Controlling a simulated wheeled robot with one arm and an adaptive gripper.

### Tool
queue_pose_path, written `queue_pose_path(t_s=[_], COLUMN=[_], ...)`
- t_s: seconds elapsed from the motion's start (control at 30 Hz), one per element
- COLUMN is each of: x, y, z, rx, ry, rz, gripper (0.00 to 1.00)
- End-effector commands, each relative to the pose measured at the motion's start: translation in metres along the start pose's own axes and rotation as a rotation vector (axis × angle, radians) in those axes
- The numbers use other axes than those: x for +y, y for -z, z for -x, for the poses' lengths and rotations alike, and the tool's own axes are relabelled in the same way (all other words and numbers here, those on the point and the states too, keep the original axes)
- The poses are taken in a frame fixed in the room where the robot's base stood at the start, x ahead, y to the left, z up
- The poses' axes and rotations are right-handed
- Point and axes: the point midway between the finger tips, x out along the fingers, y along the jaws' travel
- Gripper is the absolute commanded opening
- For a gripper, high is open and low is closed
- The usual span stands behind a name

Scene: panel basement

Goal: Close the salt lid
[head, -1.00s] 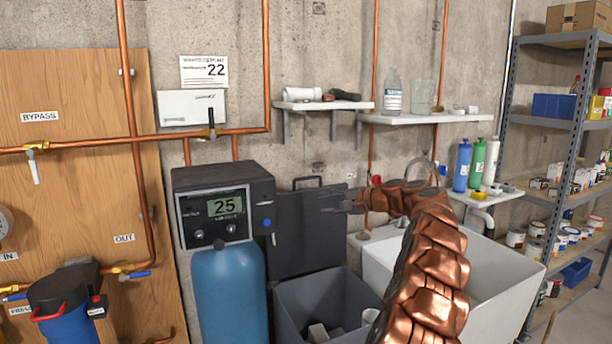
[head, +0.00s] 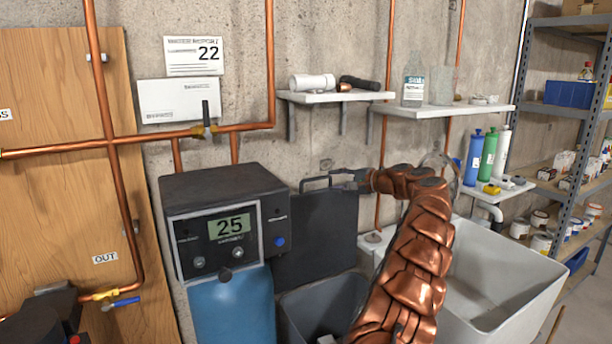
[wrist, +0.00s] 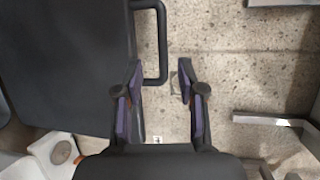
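The salt lid is a dark grey panel (head: 312,238) standing raised behind the open grey salt bin (head: 345,297). A dark bar handle (head: 318,180) is on its top edge. My gripper (head: 350,181) is at the handle's right end in the head view; contact cannot be told there. In the wrist view the lid (wrist: 65,60) fills the upper left, with the handle (wrist: 162,40) at its edge. My gripper (wrist: 160,84) is open, and the handle's near end shows between the fingertips. Whether it lies beyond the tips cannot be told.
The softener head (head: 228,222) with a display reading 25 stands left of the lid. A white sink (head: 515,285) is at right. Wall shelves (head: 440,109) and copper pipes are behind and above. Blue, green and white cylinders (head: 488,155) stand beyond the sink.

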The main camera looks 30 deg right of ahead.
Motion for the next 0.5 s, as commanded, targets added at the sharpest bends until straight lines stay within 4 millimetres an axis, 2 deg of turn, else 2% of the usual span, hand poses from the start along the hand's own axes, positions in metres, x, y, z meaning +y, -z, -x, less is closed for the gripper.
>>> queue_pose_path(t_s=[0.17,0.5], x=[-0.001,-0.002], y=[-0.001,-0.005], z=[-0.006,-0.049], rx=[-0.002,-0.008], ry=[-0.001,-0.003], rz=[0.001,0.002], gripper=[0.39,0.39])
